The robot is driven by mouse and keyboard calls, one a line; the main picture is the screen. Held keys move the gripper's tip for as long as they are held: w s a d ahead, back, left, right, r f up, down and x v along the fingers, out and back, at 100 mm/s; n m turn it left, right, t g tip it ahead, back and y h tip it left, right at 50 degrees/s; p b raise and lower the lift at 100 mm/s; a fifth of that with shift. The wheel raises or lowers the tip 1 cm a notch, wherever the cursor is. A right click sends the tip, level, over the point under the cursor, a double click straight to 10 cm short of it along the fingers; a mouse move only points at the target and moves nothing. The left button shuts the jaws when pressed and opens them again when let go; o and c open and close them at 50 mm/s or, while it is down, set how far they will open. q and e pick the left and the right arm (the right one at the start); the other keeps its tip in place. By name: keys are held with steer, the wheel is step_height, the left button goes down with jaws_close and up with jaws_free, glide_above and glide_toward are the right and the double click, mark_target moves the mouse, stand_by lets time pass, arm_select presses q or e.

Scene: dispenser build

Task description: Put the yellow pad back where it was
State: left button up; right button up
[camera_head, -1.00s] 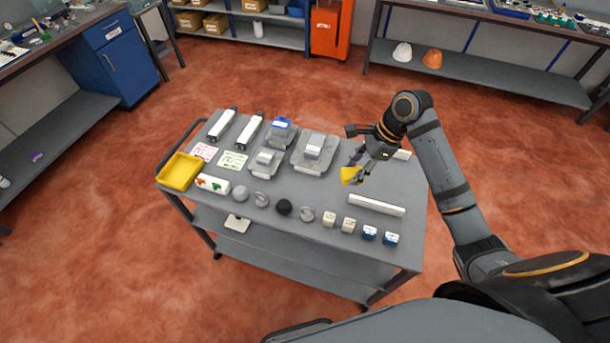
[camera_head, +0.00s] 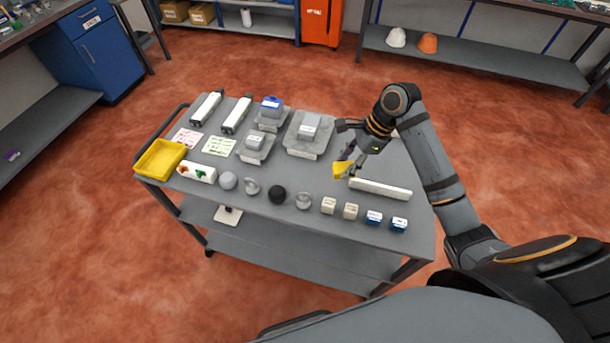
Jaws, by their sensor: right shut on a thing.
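The yellow pad (camera_head: 341,169) is held in my right gripper (camera_head: 346,164), which is shut on it. The pad is tilted and sits just above or at the grey cart top, beside the left end of a long white bar (camera_head: 380,189). I cannot tell whether the pad touches the cart. My right arm reaches in from the right side. My left gripper is not in view.
The cart top (camera_head: 320,228) holds a yellow tray (camera_head: 161,159), pink and green cards, and white devices at the back. A front row holds round pieces, including a black ball (camera_head: 277,194), and small blocks (camera_head: 351,211). Bare cart surface lies left of the pad.

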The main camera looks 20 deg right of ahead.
steer(key=s+a+r+p, duration=0.1)
steer(key=s+a+p, duration=0.15)
steer(key=a, duration=0.95)
steer(key=w+d+f+b, duration=0.1)
steer(key=w+f, duration=0.2)
steer(key=w, duration=0.1)
steer(key=w+d+f+b, duration=0.2)
steer(key=w+f, duration=0.1)
steer(key=w, duration=0.2)
steer(key=w+d+f+b, duration=0.1)
steer(key=w+f+b, duration=0.1)
steer(key=w+f, duration=0.1)
steer(key=shift+w+d, duration=0.2)
steer(key=shift+w, duration=0.55)
steer(key=shift+w+d+f, duration=0.1)
steer(key=shift+w+f, duration=0.3)
steer(key=shift+f, duration=0.1)
step_height(320, 180, down, 2)
steer(key=shift+f+p, duration=0.25)
steer(key=shift+p, duration=0.1)
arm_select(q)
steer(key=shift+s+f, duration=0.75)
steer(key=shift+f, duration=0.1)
arm_select(e)
steer(key=shift+f, duration=0.35)
steer(key=o, duration=1)
steer(key=shift+f, duration=0.1)
